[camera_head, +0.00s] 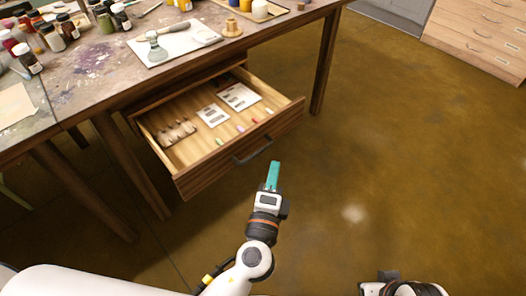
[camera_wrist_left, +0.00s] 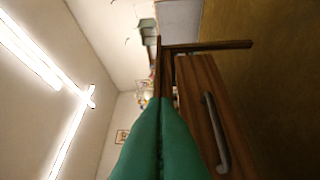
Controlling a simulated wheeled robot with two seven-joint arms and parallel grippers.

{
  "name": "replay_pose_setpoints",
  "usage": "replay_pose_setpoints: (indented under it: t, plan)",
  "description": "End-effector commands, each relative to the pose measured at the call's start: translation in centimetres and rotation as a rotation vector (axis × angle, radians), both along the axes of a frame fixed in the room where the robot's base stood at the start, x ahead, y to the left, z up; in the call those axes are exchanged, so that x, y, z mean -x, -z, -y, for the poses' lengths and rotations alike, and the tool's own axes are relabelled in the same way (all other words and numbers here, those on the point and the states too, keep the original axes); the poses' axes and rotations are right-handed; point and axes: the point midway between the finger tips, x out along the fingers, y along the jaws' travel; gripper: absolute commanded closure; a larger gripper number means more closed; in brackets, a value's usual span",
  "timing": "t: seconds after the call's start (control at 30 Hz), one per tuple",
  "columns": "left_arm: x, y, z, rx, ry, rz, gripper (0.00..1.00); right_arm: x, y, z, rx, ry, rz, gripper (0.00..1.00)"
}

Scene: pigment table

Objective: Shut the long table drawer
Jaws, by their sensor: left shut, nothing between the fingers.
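The long wooden drawer (camera_head: 238,153) is pulled out from under the table (camera_head: 90,82) in the head view, its inside open to view. Its front with a dark bar handle (camera_head: 252,152) faces my left gripper. My left gripper (camera_head: 274,166) has teal fingers, shut and empty, just in front of the drawer front and near the handle; I cannot tell if it touches. In the left wrist view the shut fingers fill the lower middle, and the drawer front with its handle (camera_wrist_left: 215,132) stands to their right. At the bottom right, part of my right arm shows; its fingers do not.
The drawer holds white cards (camera_head: 239,96), a row of small pale items (camera_head: 176,133) and several coloured sticks. Bottles, a white palette (camera_head: 172,44) and jars stand on the table top. A cabinet (camera_head: 480,35) stands far right. The floor right of the drawer is clear.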

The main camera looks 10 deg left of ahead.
Motion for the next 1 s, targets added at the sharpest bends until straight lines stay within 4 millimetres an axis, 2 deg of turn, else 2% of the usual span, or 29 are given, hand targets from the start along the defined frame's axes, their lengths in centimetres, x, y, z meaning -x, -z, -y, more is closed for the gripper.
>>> replay_pose_setpoints:
  t: [0.03,0.1,0.27,0.73,0.83,1.0]
  plan:
    - [0.5,1.0,-1.0,0.037,-0.054,-0.035,1.00,0.1,-0.1,0.0,0.000,0.000,0.002,0.64]
    - [1.0,1.8,-1.9,0.068,-0.105,-0.062,1.00,0.1,-0.3,0.0,0.000,0.000,0.002,0.64]
    - [0.2,2.0,-2.5,0.084,-0.133,-0.074,1.00,0.1,-0.5,0.0,0.001,0.000,0.002,0.64]
    - [-9.2,1.9,-3.6,0.080,-0.128,-0.072,1.00,0.1,-0.9,0.0,0.001,0.000,0.002,0.64]
    - [-10.0,1.9,-5.1,0.078,-0.129,-0.072,1.00,0.1,-0.9,0.0,0.001,0.000,0.000,0.64]
    - [-11.0,2.0,-6.4,0.079,-0.127,-0.073,1.00,-0.1,-0.3,0.0,0.000,0.000,-0.002,0.64]
